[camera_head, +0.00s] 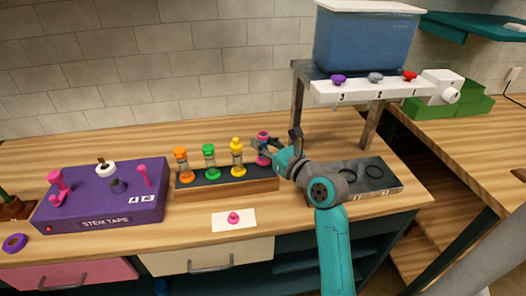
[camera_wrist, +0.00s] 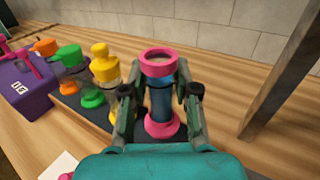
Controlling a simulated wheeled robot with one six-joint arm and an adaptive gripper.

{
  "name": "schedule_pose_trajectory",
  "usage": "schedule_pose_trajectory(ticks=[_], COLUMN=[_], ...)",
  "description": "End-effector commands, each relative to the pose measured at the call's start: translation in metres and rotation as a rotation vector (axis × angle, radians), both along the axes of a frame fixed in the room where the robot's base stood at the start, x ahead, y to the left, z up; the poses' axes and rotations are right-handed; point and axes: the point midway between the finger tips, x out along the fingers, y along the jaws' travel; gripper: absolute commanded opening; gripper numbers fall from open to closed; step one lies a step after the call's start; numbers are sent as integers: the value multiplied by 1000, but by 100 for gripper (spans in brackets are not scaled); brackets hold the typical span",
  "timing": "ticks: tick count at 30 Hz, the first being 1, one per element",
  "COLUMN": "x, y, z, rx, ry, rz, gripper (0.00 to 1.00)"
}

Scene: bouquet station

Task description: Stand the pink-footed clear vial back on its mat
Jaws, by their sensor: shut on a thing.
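The clear vial with a pink foot and pink rim (camera_head: 263,136) is upright between the fingers of my gripper (camera_head: 272,149). In the wrist view the vial (camera_wrist: 160,97) looks bluish through its clear body, and its pink top ring looks open. My gripper (camera_wrist: 159,95) is shut on its body from both sides. The pink foot is over or at the right end of the dark mat (camera_head: 218,182) on a wooden stand. I cannot tell whether the foot touches the mat.
Orange (camera_head: 182,165), green (camera_head: 210,162) and yellow (camera_head: 237,158) vials stand in a row just left. A white card (camera_head: 220,222) with a pink knob-like piece (camera_head: 234,217) lies in front. A purple box (camera_head: 105,197) is left; a shelf post (camera_head: 298,105) rises behind right.

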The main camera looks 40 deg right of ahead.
Motion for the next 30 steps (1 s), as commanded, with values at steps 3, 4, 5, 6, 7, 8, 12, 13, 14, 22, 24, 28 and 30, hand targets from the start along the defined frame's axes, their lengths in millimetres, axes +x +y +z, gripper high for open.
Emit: schedule_pose_trajectory(ticks=[3, 4, 5, 6, 7, 8, 12, 13, 14, 22, 24, 28, 30], x=[0, 0, 0, 0, 0, 0, 0, 0, 0, 0, 0, 0, 0], y=[0, 0, 0, 0, 0, 0, 0, 0, 0, 0, 0, 0, 0], z=[-17, -21, -25, -28, -29, -29, -29, -29, -29, -32, -32, -32, -32], rx=[3, 2, 2, 3, 2, 1, 0, 0, 0, 0, 0, 0, 0], ry=[2, 3, 2, 1, 0, -1, -1, -1, -1, 1, 1, 1, 1], rz=[0, 0, 0, 0, 0, 0, 0, 0, 0, 0, 0, 0, 0], gripper=[0, 0, 0, 0, 0, 0, 0, 0, 0, 55, 55, 55, 55])
